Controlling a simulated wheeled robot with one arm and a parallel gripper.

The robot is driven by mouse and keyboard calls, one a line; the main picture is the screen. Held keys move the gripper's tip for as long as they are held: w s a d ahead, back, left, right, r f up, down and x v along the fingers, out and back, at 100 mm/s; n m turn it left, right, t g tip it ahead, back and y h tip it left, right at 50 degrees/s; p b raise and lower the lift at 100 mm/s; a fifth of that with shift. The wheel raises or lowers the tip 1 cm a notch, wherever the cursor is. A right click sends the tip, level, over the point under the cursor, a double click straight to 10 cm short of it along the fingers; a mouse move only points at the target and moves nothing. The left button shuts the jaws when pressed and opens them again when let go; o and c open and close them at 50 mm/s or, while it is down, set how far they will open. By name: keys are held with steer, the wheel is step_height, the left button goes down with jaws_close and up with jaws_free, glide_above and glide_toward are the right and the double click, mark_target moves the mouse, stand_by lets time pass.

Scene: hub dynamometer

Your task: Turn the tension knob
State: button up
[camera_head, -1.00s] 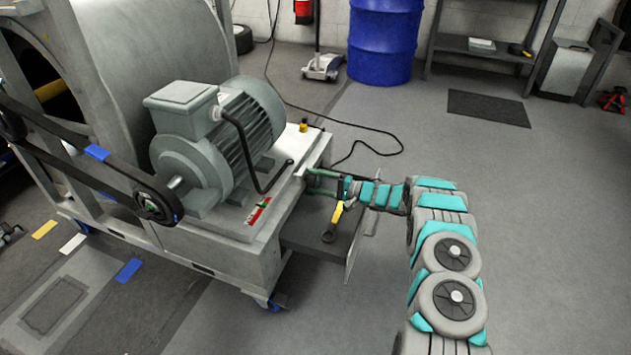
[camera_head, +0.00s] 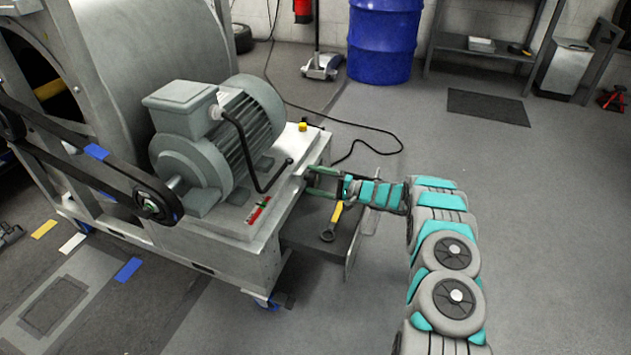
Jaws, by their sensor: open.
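My gripper (camera_head: 312,181) reaches in from the right, at the end face of the machine's metal base (camera_head: 235,258). Its two slim fingers are apart and point left at that face. A small dark part (camera_head: 307,177) shows at the fingertips, at the base's edge. It may be the tension knob, but it is too small and too covered by the fingers to be sure. I cannot tell whether the fingers touch it. The grey motor (camera_head: 215,140) sits on top of the base, with a belt (camera_head: 85,170) running to its pulley at the left.
A small tray (camera_head: 305,232) juts out below my gripper, with a yellow-handled tool (camera_head: 337,213) on it. A black cable (camera_head: 372,134) lies behind. Open floor is at the right.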

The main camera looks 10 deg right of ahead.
steer(key=v, duration=0.7)
steer(key=shift+s+d+b, duration=0.2)
steer(key=shift+d+b, duration=0.15)
steer(key=w+d+r+t+h, duration=0.2)
steer(key=w+d+r+h, duration=0.25)
steer(key=r, duration=0.25)
steer(key=w+d+r+t+h, duration=0.3)
steer(key=w+r+h, duration=0.25)
steer(key=r, duration=0.25)
steer(key=s+d+r+g+h, duration=0.3)
steer(key=s+d+r+h, duration=0.1)
steer(key=s+r+h, duration=0.5)
steer(key=s+a+f+n+g+y, duration=0.1)
steer(key=s+a+g, duration=0.3)
steer(key=s, duration=1.5)
steer(key=s+a+f+n+g+y, duration=0.1)
steer(key=s+a+n+g, duration=0.3)
steer(key=s, duration=1.5)
steer(key=s+a+f+n+g+y, duration=0.1)
steer(key=s+a+g, duration=0.3)
steer(key=s+a, duration=0.5)
steer(key=s+n, duration=0.1)
steer(key=s, duration=0.9)
steer(key=shift+s+a+n+g, duration=0.3)
steer(key=shift+s+n+g, duration=0.05)
steer(key=shift+n+g, duration=0.05)
